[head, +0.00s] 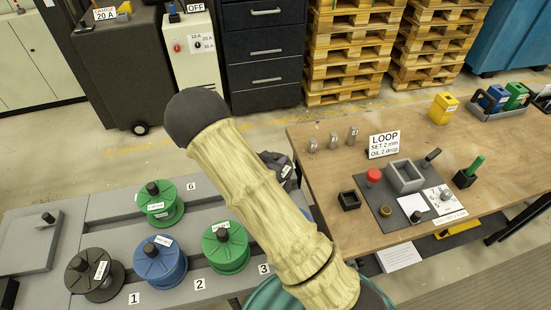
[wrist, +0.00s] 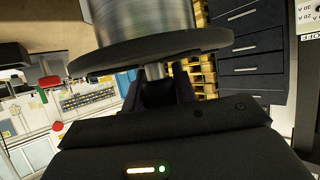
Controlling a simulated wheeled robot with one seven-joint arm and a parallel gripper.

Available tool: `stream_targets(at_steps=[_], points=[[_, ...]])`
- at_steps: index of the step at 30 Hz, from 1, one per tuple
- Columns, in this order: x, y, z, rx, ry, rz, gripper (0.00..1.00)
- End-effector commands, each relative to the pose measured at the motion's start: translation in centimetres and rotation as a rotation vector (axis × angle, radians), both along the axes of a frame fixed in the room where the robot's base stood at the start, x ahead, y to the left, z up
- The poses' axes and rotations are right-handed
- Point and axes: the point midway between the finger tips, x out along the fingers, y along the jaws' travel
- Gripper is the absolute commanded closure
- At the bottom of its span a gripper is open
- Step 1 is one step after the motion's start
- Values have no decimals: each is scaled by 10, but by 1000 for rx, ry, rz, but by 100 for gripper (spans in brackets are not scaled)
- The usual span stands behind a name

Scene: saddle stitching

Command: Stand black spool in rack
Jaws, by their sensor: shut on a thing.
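In the head view my arm hides the gripper; a dark shape (head: 284,170) shows just behind the arm, too covered to identify. The grey rack (head: 105,235) is at the lower left with numbered places. Another black spool (head: 80,264), a blue spool (head: 167,270) and green spools (head: 226,258) stand in it.
A wooden workbench (head: 315,165) on the right bears a LOOP sign (head: 384,144), small fixtures and a tray (head: 488,112) with blue and green items. Drawers (head: 262,50) and pallets (head: 350,50) stand behind. My arm covers part of the rack's right end.

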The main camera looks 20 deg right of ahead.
Motion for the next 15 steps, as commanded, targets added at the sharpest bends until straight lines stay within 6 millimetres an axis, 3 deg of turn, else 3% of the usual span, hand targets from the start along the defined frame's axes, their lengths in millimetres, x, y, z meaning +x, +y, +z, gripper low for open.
stream_targets(at_steps=[15], points=[[1, -1, -7, -2, -5, -1, 100]])
